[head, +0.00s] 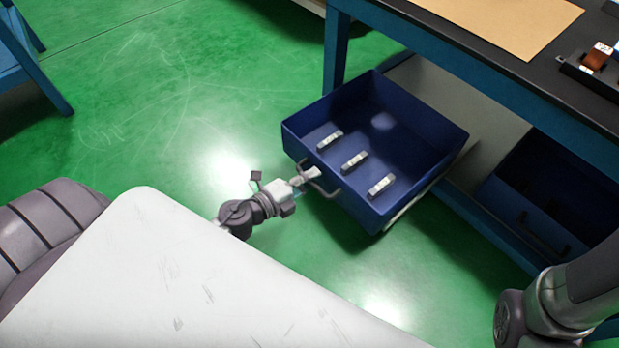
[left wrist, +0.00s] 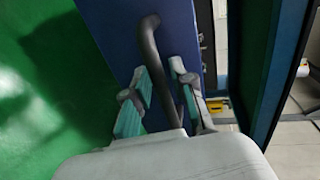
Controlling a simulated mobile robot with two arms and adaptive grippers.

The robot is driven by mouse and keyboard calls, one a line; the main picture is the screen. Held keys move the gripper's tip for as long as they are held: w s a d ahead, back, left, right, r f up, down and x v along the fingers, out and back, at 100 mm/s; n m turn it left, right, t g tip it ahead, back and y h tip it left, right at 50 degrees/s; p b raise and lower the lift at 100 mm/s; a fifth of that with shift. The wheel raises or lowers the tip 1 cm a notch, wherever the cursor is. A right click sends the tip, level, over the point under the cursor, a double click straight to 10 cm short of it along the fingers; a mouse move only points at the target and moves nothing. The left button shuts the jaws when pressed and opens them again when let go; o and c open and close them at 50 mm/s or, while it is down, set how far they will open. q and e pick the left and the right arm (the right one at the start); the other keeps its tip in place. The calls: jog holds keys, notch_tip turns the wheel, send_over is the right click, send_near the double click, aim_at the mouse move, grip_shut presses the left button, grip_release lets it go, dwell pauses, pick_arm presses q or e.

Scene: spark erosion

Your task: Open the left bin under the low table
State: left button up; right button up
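The left bin (head: 409,122) is a dark blue open-topped drawer. It stands pulled far out from under the low table (head: 481,72), toward me. Several light metal pieces, such as this one (head: 354,160), lie inside it. Its curved grey handle (head: 322,186) is on the near face and also shows in the left wrist view (left wrist: 150,42). My left gripper (head: 306,176) is at the handle, with its teal-padded fingers (left wrist: 163,82) on both sides of the bar, closed in on it. My right gripper is out of view.
A second blue bin (head: 520,205) sits under the table to the right, in shadow. My right arm is at the lower right. Green floor (head: 200,90) is clear to the left of the left bin. A blue table leg (head: 335,50) stands behind the bin.

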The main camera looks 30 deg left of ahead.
pick_arm(q)
jog(key=shift+o, duration=0.5)
jog(key=v, duration=1.2)
jog(key=shift+d, duration=0.1)
